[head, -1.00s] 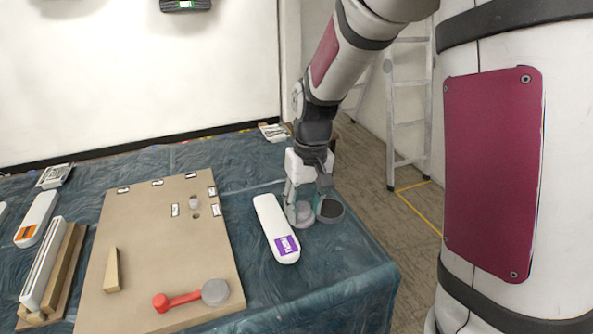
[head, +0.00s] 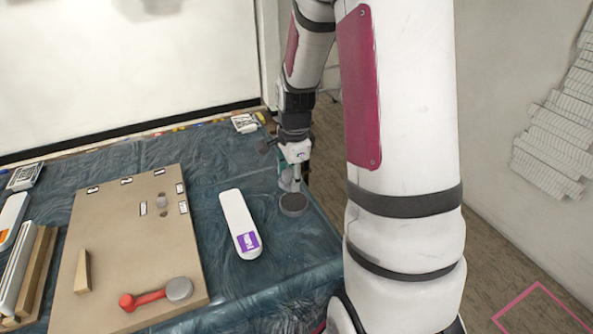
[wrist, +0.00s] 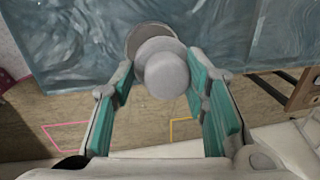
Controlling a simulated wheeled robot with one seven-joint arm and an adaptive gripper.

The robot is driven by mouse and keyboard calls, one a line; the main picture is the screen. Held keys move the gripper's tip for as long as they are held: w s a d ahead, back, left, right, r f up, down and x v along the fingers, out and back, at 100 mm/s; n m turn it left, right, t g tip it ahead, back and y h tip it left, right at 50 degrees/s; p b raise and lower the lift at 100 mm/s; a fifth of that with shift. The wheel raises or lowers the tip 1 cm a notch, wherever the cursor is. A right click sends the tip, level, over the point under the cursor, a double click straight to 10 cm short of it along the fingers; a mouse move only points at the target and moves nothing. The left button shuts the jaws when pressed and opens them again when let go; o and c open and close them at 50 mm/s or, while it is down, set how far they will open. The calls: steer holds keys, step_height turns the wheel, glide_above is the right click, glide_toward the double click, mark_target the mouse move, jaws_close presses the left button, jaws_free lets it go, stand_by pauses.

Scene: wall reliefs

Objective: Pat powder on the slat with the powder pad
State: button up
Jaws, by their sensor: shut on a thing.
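My gripper (head: 289,178) is over the right side of the blue-covered table, near a round dark-topped dish (head: 293,204). In the wrist view my gripper (wrist: 168,88) has its green-lined fingers around the pale grey, round powder pad (wrist: 166,76). The pad overlaps the dish (wrist: 147,32) in that view, and I cannot tell whether they touch. In the head view the pad is mostly hidden by the fingers. Pale overlapping slats (head: 563,135) form a stepped relief on the right wall. I cannot tell which one is the task's slat.
A white bar with a purple label (head: 240,225) lies left of the dish. A tan board (head: 125,240) holds a wooden wedge (head: 82,272) and a red-handled tool (head: 143,298). My arm column blocks part of the right side. Open floor (head: 500,265) lies beyond the table.

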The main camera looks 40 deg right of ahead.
mark_target(295, 202)
steer(key=shift+s+d+m, duration=0.25)
steer(key=shift+d+m, duration=0.2)
steer(key=shift+m, duration=0.15)
steer(key=shift+f, duration=0.15)
steer(key=shift+f+b, duration=1.85)
steer(key=shift+f, duration=1)
steer(key=shift+f+b, duration=0.4)
steer(key=shift+f, duration=0.15)
steer(key=shift+s, duration=0.1)
steer(key=shift+r+p, duration=2.35)
steer(key=shift+r, duration=1.2)
